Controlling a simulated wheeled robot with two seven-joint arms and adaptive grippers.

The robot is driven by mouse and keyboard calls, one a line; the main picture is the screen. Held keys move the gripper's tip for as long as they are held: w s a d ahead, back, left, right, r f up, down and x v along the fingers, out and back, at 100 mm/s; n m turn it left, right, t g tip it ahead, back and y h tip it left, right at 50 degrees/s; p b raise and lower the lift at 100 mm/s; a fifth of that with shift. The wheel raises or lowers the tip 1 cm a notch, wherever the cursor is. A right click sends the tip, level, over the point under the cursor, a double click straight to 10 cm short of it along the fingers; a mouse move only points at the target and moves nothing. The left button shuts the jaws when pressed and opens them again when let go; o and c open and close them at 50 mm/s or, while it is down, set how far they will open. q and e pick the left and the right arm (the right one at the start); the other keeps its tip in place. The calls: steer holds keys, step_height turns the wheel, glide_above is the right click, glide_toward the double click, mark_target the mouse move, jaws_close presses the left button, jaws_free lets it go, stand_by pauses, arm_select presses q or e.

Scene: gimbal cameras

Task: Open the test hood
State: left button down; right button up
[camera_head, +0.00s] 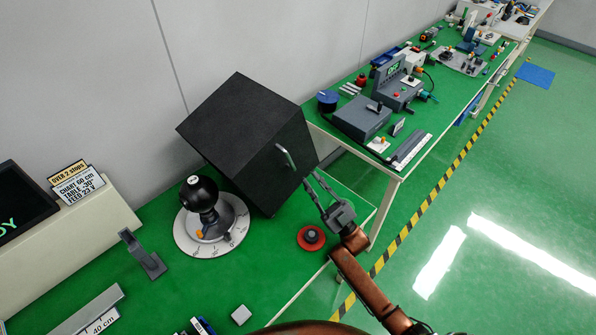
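The test hood appears to be the large black box (235,135) on the green bench, behind and right of the gimbal. A pale metal handle (286,156) is on its right-hand face. I cannot tell from this one view whether the hood is raised at all. My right gripper (312,179) is beside the hood's lower right edge, to the right of and below the handle. Its two thin dark fingers are spread apart with nothing visible between them. The fingertips look close to the hood's face; whether they touch it is unclear. My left gripper is not in view.
A black ball-shaped gimbal camera (199,193) stands on a white dial (181,235) left of the hood. A grey bracket (143,255) stands further left. Another green bench (334,103) with equipment lies beyond.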

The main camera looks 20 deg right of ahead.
steer(key=s+d, duration=0.4)
steer(key=s, duration=0.2)
steer(key=shift+d, duration=0.15)
stand_by(0.3)
